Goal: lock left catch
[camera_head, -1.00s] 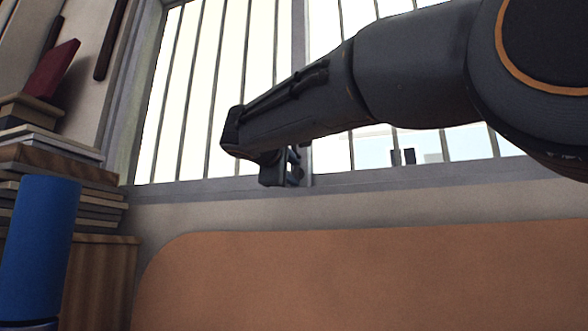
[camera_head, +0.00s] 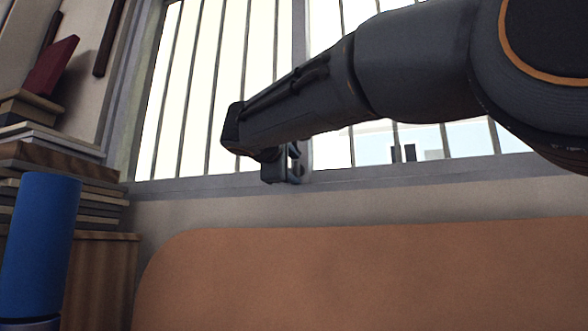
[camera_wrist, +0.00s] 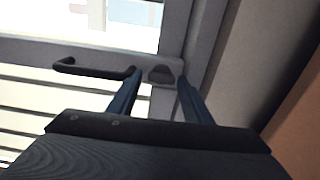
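My gripper (camera_wrist: 157,82) is open in the wrist view, its two dark blue fingers apart. A small dark catch-like piece (camera_wrist: 160,74) on the window frame shows between the fingertips. I cannot tell whether the fingers touch it. A dark bar handle (camera_wrist: 92,69) is on the frame to the left, its near end close to the left finger. In the head view my gripper (camera_head: 292,165) is at the lower part of the window, by the middle upright. The catch is hidden there behind my gripper and arm.
The barred window (camera_head: 222,90) fills the back. An orange-brown rounded panel (camera_head: 370,275) stands below it. At the left are a blue cylinder (camera_head: 40,245), stacked books (camera_head: 55,170) and a wooden cabinet (camera_head: 100,280).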

